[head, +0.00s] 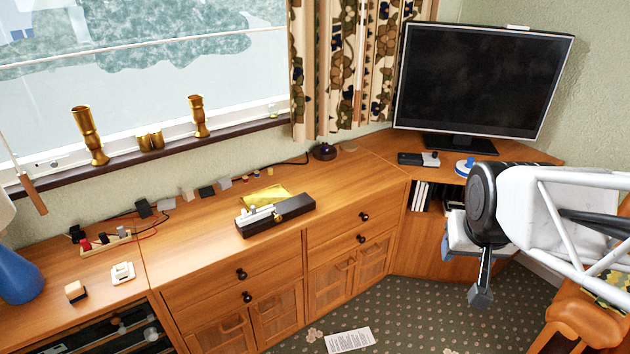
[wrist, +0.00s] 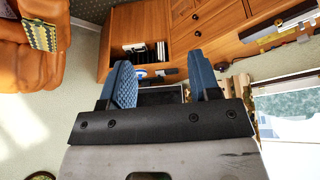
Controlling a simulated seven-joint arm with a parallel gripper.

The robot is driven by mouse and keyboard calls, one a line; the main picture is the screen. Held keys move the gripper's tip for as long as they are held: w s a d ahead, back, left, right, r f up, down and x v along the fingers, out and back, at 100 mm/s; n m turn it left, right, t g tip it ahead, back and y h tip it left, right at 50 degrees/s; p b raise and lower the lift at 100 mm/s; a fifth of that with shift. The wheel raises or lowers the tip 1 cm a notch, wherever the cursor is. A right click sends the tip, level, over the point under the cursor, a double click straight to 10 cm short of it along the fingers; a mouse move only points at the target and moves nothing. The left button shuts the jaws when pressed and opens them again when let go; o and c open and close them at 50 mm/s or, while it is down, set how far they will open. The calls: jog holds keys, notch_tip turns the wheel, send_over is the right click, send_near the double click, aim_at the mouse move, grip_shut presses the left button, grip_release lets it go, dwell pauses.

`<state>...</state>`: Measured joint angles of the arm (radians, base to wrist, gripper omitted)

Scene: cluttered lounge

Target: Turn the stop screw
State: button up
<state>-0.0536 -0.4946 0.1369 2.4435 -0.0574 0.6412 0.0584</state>
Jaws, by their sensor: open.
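I cannot pick out a stop screw for certain in either view. A long dark case with white and metal parts (head: 275,214) lies on the sideboard top, beside a yellow sheet (head: 264,196). A small round blue-and-white item (head: 466,168) sits on the corner unit in front of the monitor. My gripper (head: 480,294) hangs at the right in the head view, in front of the corner unit and away from the sideboard top. In the wrist view my gripper (wrist: 162,82) has its two blue fingers wide apart, with nothing held between them.
The wooden sideboard (head: 215,255) runs under the window. Small blocks, plugs and red leads (head: 98,240) lie on its left part, near a blue lamp (head: 18,275). A black monitor (head: 480,80) stands on the corner unit. An orange armchair (head: 585,315) is at lower right.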

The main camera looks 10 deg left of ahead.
jog(key=w+a+f+n+t+y, duration=0.1)
jog(key=w+a+f+t, duration=0.1)
jog(key=w+a+f, duration=0.5)
jog(key=w+a+f+n+t+y, duration=0.15)
jog(key=w+a, duration=0.35)
jog(key=w, duration=0.7)
jog(key=w+a+f+n+t+y, duration=0.1)
jog(key=w+a+f+t+y, duration=0.2)
jog(key=w+a, duration=0.45)
jog(key=n+t+y, duration=0.1)
jog(key=n+y, duration=0.2)
jog(key=y, duration=0.5)
send_near(279, 220)
jog(key=a, duration=0.1)
jog(key=shift+w, duration=0.45)
jog(key=shift+w+a, duration=0.1)
jog(key=shift+t+h, duration=0.25)
jog(key=shift+x, duration=3.8)
jog(key=c, duration=0.9)
